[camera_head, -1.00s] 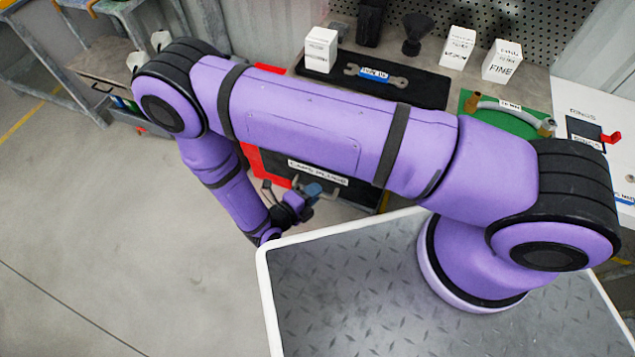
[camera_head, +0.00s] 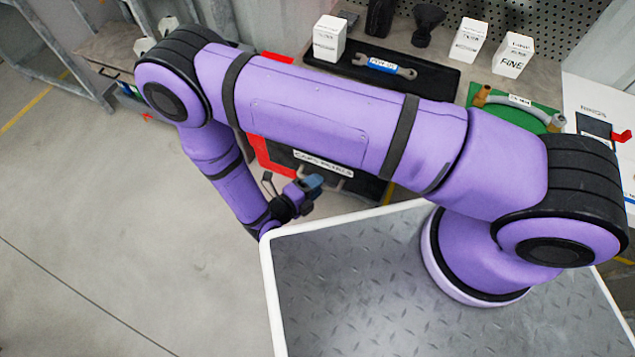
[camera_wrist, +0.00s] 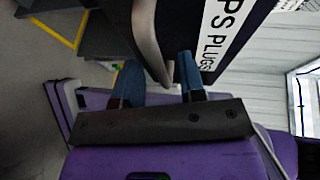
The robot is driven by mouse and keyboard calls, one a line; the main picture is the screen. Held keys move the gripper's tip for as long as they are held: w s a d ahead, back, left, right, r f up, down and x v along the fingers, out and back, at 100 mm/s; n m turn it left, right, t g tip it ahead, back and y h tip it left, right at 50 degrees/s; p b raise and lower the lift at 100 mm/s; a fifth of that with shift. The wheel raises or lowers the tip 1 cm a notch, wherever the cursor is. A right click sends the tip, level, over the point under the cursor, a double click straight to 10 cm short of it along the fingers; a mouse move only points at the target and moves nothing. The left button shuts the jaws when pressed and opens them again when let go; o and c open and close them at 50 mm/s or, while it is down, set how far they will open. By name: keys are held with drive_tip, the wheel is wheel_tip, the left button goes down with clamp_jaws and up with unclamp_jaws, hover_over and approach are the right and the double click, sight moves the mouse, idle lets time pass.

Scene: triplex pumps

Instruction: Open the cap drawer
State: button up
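The cap drawer has a black front (camera_head: 358,183) with a white label (camera_head: 323,163) reading roughly "CAPS PLUGS", low under the bench. In the wrist view the label (camera_wrist: 225,30) is partly cut off and shows "PS PLUGS". Its grey curved bar handle (camera_wrist: 148,45) runs between my fingers. My gripper (camera_wrist: 157,82) has two blue fingers, spread apart on either side of the handle; I cannot see clear contact. In the head view my gripper (camera_head: 312,186) is just in front of the drawer front. Part of the drawer is hidden behind my arm.
Above the drawer, the bench carries a wrench (camera_head: 384,66) on a black tray, white boxes (camera_head: 329,38) and a green mat (camera_head: 515,114) with a hose. A red cabinet edge (camera_head: 268,157) borders the drawer. Open grey floor (camera_head: 120,240) lies to the left.

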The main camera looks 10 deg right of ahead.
drive_tip(key=v, duration=0.9)
drive_tip(key=shift+s+a, duration=0.2)
drive_tip(key=shift+r, duration=0.1)
drive_tip(key=w+d+r+m+g+y, duration=0.2)
drive_tip(key=w+d+r+m+g, duration=0.15)
drive_tip(key=r+m, duration=0.6)
drive_tip(key=w+d+r+m+g+y, duration=0.1)
drive_tip(key=w+d+r+m+g, duration=0.3)
drive_tip(key=r, duration=1)
drive_tip(key=w+d+r+m+g+y, duration=0.2)
drive_tip(key=w+d+r+m, duration=0.25)
drive_tip(key=r+m, duration=0.55)
drive_tip(key=s+d+r+m+t+y, duration=0.3)
drive_tip(key=s+d+r+m, duration=0.5)
drive_tip(key=r, duration=0.3)
drive_tip(key=s+d+r+m+t+y, duration=0.3)
drive_tip(key=s+d+r+m+y, duration=0.2)
drive_tip(key=s+d+r+m, duration=0.3)
wheel_tip(320, 180, up, 4)
drive_tip(key=d+m, duration=0.2)
drive_tip(key=m, duration=0.1)
drive_tip(key=shift+s+t+y, duration=0.3)
drive_tip(key=shift+t+y, duration=0.05)
drive_tip(key=shift+y, duration=0.05)
